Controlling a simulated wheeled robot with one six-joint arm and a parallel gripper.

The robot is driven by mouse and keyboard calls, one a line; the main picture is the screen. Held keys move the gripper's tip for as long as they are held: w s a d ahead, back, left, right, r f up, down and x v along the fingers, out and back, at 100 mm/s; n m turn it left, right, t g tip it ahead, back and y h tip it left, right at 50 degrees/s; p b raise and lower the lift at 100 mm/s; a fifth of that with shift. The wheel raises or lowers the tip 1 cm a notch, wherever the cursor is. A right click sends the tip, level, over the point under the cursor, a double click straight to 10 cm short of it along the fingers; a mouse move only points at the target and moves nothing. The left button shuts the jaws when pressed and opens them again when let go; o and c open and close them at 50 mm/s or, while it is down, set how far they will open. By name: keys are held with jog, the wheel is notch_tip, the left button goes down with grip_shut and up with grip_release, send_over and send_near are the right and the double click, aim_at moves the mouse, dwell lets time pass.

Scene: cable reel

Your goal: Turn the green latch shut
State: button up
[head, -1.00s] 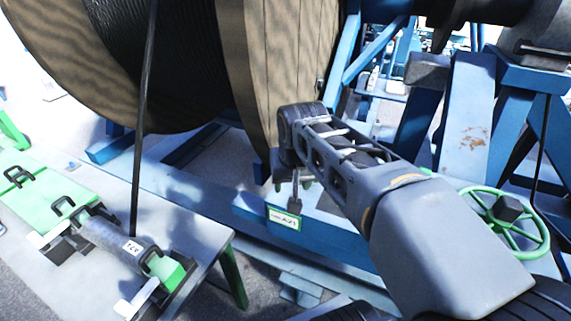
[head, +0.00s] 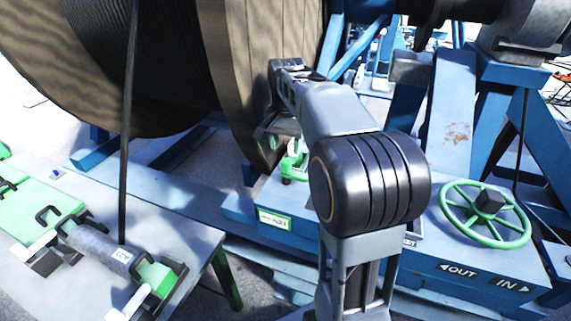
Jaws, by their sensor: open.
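The small green piece that looks like the latch (head: 294,163) stands on the left end of the blue box beside the wooden reel flange. It is partly hidden by my wrist and arm, so its angle cannot be made out. My gripper (head: 278,143) hangs from the end of my arm, just above and left of the green piece, close to the reel flange. It is open, with nothing seen between its fingers. Whether it touches the latch cannot be told.
The big cable reel (head: 215,70) stands close behind my gripper. A green handwheel (head: 485,213) and an OUT/IN plate (head: 488,277) are on the right of the blue box (head: 330,235). At left, a bench (head: 185,255) carries a green clamp rail (head: 40,210) and a taut black cable.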

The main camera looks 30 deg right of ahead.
aim_at(286, 161)
jog(key=shift+f, duration=3.45)
jog(key=shift+c, duration=0.2)
jog(key=c, duration=0.9)
